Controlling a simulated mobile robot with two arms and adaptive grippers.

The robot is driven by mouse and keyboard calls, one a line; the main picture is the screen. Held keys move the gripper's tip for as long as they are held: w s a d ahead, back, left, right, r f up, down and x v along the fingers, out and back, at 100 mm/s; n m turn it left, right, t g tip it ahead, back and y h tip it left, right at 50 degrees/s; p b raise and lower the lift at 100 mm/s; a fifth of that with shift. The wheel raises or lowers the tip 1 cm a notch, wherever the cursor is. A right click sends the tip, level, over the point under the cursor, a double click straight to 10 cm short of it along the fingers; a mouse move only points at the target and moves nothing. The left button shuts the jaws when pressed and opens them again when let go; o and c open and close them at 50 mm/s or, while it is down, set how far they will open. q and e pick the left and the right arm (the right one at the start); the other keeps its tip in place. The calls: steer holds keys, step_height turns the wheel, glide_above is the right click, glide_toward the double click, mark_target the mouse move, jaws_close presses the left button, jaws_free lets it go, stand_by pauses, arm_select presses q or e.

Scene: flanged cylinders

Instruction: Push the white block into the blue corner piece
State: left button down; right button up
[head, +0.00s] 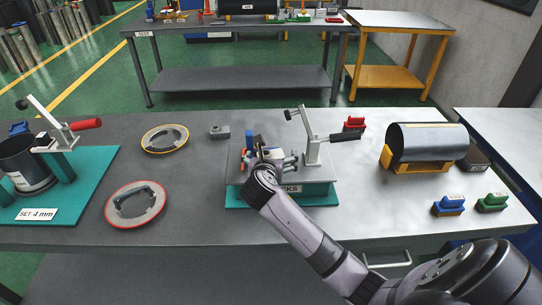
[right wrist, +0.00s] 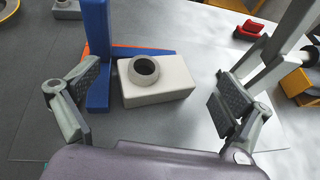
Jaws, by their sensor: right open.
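The white block (right wrist: 175,88) lies on the fixture's plate in the right wrist view, with a grey ring around a round hole on top. The blue corner piece (right wrist: 97,60) has one wall left of the block and one behind it. A narrow gap shows at the left wall; I cannot tell whether the block touches the back wall. My right gripper (right wrist: 155,92) is open, one finger on each side of the block, the left one close to the blue wall. In the head view my right gripper (head: 268,160) largely hides the block; the blue corner piece (head: 250,139) shows behind it. My left gripper is out of view.
A lever clamp (head: 312,140) stands right of the corner piece on the fixture. A small grey block (head: 219,131) and two ringed discs, yellow (head: 165,139) and red (head: 136,204), lie left. A dark cylinder on a yellow cradle (head: 428,146) stands right.

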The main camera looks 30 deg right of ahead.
steer(key=shift+d, duration=0.1)
steer(key=shift+w, duration=0.1)
steer(key=c, duration=2)
